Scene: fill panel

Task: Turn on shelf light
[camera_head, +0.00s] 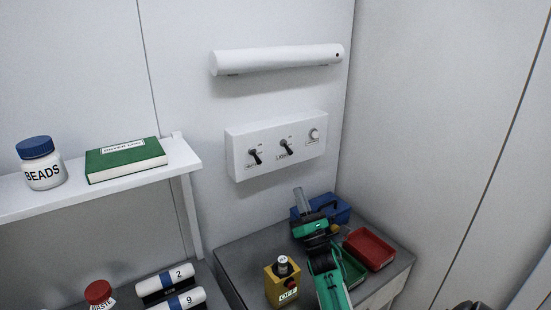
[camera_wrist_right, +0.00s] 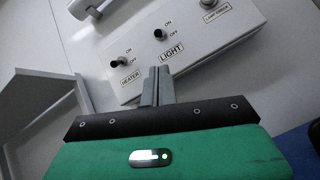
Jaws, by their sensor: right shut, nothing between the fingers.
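A white switch panel (camera_head: 238,158) is on the back wall, also in the right wrist view (camera_wrist_right: 195,62). Its left lever, HEATER (camera_head: 256,158), and its middle lever, LIGHT (camera_head: 288,149), both tilt downward in the head view. The dark tip of the LIGHT lever (camera_wrist_right: 159,34) shows beside ON and OFF marks. A white tube lamp (camera_head: 280,59) above the panel looks unlit. My right gripper (camera_head: 299,194) is below the panel, apart from it. In the right wrist view its fingers (camera_wrist_right: 157,84) are together, empty, pointing toward the LIGHT label. My left gripper is not in view.
Below the panel, a grey counter (camera_head: 238,262) holds a yellow box with an OFF label (camera_head: 281,285), a red tray (camera_head: 370,248) and a blue box (camera_head: 340,208). A shelf (camera_head: 120,187) at left holds a BEADS jar (camera_head: 42,166) and a green book (camera_head: 126,158).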

